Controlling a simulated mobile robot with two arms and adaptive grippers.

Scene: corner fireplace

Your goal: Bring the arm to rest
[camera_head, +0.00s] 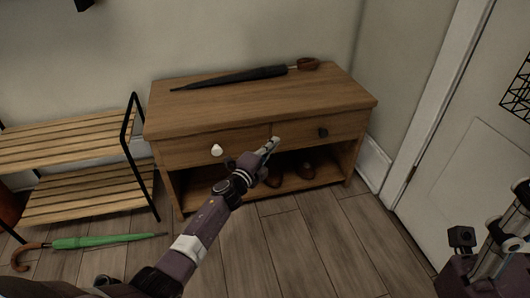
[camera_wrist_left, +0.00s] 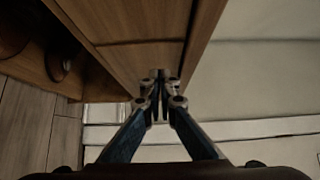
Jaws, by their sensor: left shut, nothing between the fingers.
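My left arm (camera_head: 205,222) comes in from the lower left and reaches toward the front of the wooden cabinet. My left gripper (camera_head: 271,143) is shut and empty, in front of the cabinet's drawers near the middle seam. In the left wrist view its fingers (camera_wrist_left: 156,84) are together, with the cabinet front beyond them. Whether the fingertips touch the cabinet I cannot tell. Part of my right arm (camera_head: 490,255) shows at the lower right edge. Its fingertips are not clearly visible.
The wooden cabinet (camera_head: 220,108) has a closed umbrella (camera_head: 240,77) on top, a white knob (camera_head: 216,150), a dark knob (camera_head: 323,132), and shoes (camera_head: 307,170) on its lower shelf. A slatted rack (camera_head: 75,135) stands left. A green umbrella (camera_head: 105,241) lies on the floor. A white door (camera_head: 460,170) is right.

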